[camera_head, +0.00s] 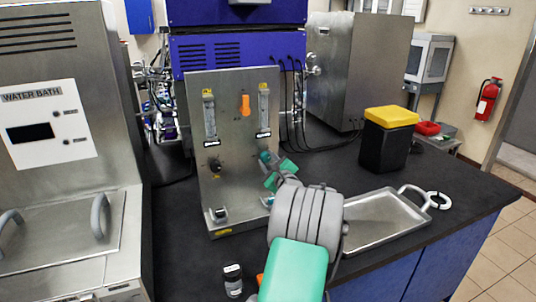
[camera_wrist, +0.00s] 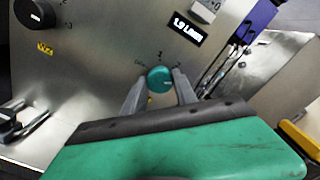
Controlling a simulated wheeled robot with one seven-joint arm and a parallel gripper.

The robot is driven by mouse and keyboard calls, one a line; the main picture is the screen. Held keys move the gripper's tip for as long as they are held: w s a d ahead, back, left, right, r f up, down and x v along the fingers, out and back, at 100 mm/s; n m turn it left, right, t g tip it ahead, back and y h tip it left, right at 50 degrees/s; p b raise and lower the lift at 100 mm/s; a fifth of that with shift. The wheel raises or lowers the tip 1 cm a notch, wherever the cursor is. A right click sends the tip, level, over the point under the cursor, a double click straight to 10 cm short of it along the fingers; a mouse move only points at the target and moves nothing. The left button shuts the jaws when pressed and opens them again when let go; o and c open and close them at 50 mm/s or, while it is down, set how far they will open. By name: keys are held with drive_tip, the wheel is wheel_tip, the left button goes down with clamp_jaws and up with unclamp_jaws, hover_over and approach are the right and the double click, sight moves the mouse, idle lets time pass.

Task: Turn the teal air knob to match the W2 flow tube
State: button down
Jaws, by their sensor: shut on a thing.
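The teal air knob (camera_wrist: 159,79) sits on the steel panel (camera_wrist: 90,90) between the two fingers of my gripper (camera_wrist: 159,88) in the wrist view. The fingers are shut on the knob from both sides. In the head view my gripper (camera_head: 276,170) reaches the lower right of the panel and partly covers the knob there. Two flow tubes stand upright on the panel, a left one (camera_head: 210,118) and a right one (camera_head: 263,108). Their float levels are too small to read. A label (camera_wrist: 187,26) above the knob appears to read 1.0 L/min.
A black knob (camera_head: 214,164) is on the panel's left; it also shows in the wrist view (camera_wrist: 35,14). A metal tray (camera_head: 375,222) lies right of my arm. A black bin with a yellow lid (camera_head: 391,116) stands behind it. A small bottle (camera_head: 233,281) stands at the front.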

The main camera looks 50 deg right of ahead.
drive_tip(key=m+p, duration=0.3)
drive_tip(key=m, duration=0.1)
drive_tip(key=shift+r, duration=0.1)
drive_tip(key=shift+m+p, duration=1.05)
drive_tip(key=shift+m, duration=0.15)
drive_tip(key=c, duration=1)
unclamp_jaws()
drive_tip(key=shift+o, duration=0.2)
drive_tip(key=b+v, duration=0.2)
drive_tip(key=v, duration=0.5)
drive_tip(key=shift+s+a, duration=0.2)
drive_tip(key=shift+s, duration=0.15)
